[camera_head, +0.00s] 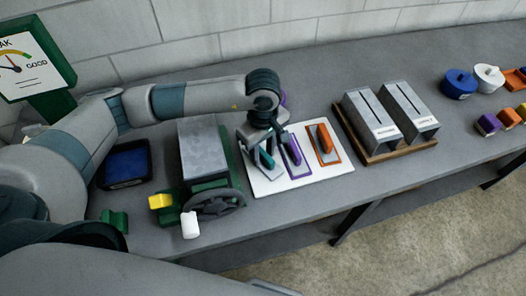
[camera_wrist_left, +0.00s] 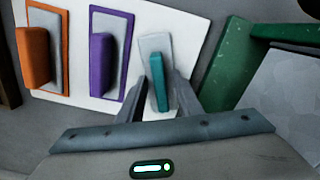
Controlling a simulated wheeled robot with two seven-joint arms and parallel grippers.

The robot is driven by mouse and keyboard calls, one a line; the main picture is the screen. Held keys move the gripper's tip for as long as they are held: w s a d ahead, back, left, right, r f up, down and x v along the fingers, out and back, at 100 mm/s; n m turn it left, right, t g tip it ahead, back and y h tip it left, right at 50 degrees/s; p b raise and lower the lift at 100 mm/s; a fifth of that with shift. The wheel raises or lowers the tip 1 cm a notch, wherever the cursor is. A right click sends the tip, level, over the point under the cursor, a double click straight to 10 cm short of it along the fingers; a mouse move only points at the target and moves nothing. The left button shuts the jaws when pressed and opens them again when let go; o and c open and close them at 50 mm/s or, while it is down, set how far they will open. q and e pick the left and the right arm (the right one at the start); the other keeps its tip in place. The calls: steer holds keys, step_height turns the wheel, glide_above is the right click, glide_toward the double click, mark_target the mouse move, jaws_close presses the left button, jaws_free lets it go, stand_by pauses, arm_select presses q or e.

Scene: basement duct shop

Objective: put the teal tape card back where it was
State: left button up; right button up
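The teal tape card (camera_wrist_left: 159,82) has a pale plate with a teal grip block. It is slightly tilted in the left wrist view. My left gripper (camera_head: 262,150) points down at the left end of the white board (camera_head: 310,181). In the left wrist view its fingers (camera_wrist_left: 162,92) stand on both sides of the teal block and appear closed on it. In the head view the gripper partly hides the teal card (camera_head: 266,158). The purple card (camera_head: 292,150) and orange card (camera_head: 324,143) lie on the board, each inside a coloured outline. My right gripper does not show.
A green machine with a grey block (camera_head: 203,148) and handwheel stands close left of the board. A wooden base with two grey slotted boxes (camera_head: 372,118) stands to the right. A dark blue bin (camera_head: 125,165) is further left. Bench front right of the board is clear.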

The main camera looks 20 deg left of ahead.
mark_target(263, 152)
arm_select(q)
steer(key=shift+r, duration=0.3)
step_height(263, 152, up, 12)
steer(key=b, duration=0.5)
stand_by(0.4)
steer(key=shift+f, duration=0.2)
